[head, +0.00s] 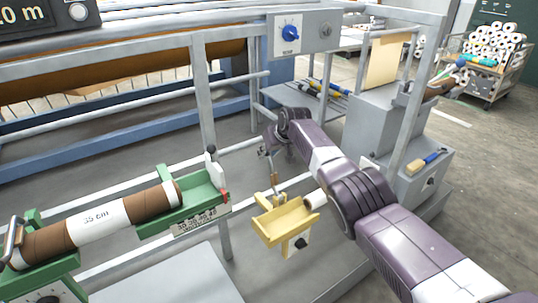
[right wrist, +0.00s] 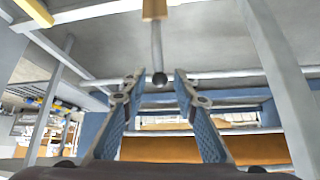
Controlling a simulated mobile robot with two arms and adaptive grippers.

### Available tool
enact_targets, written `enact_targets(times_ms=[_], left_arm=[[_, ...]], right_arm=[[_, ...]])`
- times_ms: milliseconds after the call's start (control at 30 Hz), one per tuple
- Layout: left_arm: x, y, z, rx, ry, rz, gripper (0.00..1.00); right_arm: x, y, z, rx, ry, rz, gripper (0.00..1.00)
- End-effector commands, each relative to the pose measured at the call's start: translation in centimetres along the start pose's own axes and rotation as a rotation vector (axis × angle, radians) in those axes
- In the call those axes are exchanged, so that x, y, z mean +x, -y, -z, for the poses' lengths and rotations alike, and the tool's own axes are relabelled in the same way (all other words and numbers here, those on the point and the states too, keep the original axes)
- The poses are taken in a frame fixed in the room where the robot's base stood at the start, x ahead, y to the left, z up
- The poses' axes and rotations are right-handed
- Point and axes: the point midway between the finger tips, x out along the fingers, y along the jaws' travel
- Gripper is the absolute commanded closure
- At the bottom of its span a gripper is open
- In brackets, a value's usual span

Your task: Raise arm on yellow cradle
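The yellow cradle (head: 285,222) stands on a post in the middle of the head view, with a dark knob below it and a small pale roll end at its right. A thin upright arm with a tan block (head: 274,182) rises at its back edge. In the right wrist view the arm shows as a grey rod with a dark ball end (right wrist: 158,79) below a tan block (right wrist: 154,10). My right gripper (head: 267,150) is above the cradle, fingers apart. In the wrist view the ball end appears between its fingertips (right wrist: 155,78); contact is not visible. My left gripper is not in view.
A green cradle (head: 205,190) holds a brown roll with a white label (head: 100,222) at left. Grey frame posts (head: 207,110) and rails surround the cradle. A control box with a blue knob (head: 291,33) is above. A grey cabinet (head: 375,130) stands at right behind my right arm.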

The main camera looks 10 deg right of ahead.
Motion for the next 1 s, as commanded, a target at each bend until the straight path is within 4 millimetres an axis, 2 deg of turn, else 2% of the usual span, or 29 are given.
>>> enact_targets(times_ms=[467,767,1000], left_arm=[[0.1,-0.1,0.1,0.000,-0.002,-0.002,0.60],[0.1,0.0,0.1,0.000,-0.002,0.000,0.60],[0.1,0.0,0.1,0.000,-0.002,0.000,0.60]], right_arm=[[-0.1,-0.1,-0.5,0.001,0.010,0.000,0.70],[-2.0,-0.1,-0.6,0.000,0.010,0.000,0.70],[-4.5,-0.1,-0.5,0.000,0.009,-0.001,0.70]])
